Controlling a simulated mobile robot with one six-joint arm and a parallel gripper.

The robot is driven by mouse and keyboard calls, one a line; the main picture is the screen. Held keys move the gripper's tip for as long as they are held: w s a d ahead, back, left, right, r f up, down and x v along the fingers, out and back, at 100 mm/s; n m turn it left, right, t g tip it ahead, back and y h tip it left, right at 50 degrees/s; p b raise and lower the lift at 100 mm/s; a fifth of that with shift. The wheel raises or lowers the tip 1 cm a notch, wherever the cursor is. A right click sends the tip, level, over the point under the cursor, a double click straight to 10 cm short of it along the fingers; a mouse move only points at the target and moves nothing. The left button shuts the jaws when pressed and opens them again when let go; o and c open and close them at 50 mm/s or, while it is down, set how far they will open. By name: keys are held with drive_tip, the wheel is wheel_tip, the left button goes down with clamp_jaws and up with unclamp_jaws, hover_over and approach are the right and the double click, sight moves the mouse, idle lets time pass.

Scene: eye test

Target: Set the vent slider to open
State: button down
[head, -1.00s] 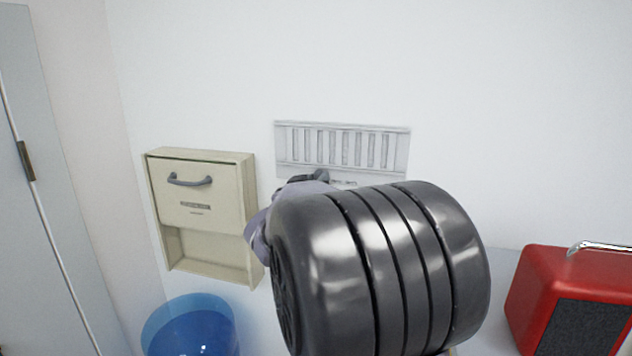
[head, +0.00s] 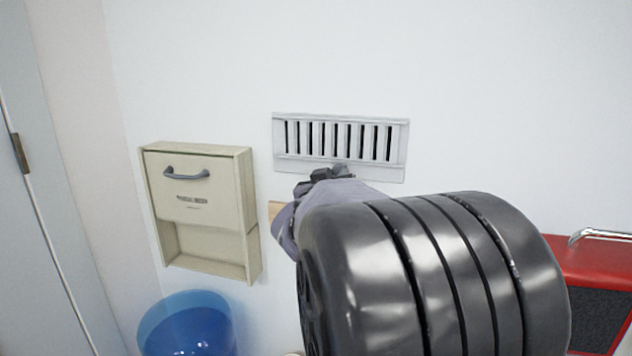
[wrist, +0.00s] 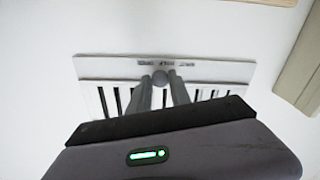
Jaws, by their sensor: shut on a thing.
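The white wall vent (head: 340,117) has upright slats, and the gaps between them show dark in the head view. It also shows in the wrist view (wrist: 215,70), seen upside down, with dark gaps on both sides of my fingers. A small round grey slider knob (wrist: 160,77) sits at the vent's label edge, between my fingertips. Small dark labels (wrist: 185,64) lie beside it, too blurred to read. My gripper (wrist: 161,84) is shut on the knob. In the head view my gripper (head: 330,173) is at the vent's lower edge, and my arm hides the knob.
A beige wall box (head: 200,210) with a grey handle hangs left of the vent. A blue translucent bin (head: 185,330) stands below it. A red box (head: 600,258) with a chrome handle is at right, partly behind my arm. A small wooden piece (head: 273,209) shows beside my gripper.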

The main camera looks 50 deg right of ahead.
drive_tip(key=s, duration=0.1)
drive_tip(key=s+d, duration=0.1)
drive_tip(key=s+b, duration=0.1)
drive_tip(key=shift+d, duration=0.3)
drive_tip(key=shift+w+a, duration=0.1)
drive_tip(key=shift+w, duration=0.05)
drive_tip(key=c, duration=1.5)
unclamp_jaws()
drive_tip(key=o, duration=0.3)
drive_tip(key=shift+s, duration=0.2)
drive_tip(key=shift+s+d, duration=0.1)
drive_tip(key=shift+d, duration=0.15)
drive_tip(key=shift+a, duration=0.25)
drive_tip(key=v, duration=1.7)
drive_tip(key=shift+s+b, duration=0.1)
drive_tip(key=shift+b, duration=0.3)
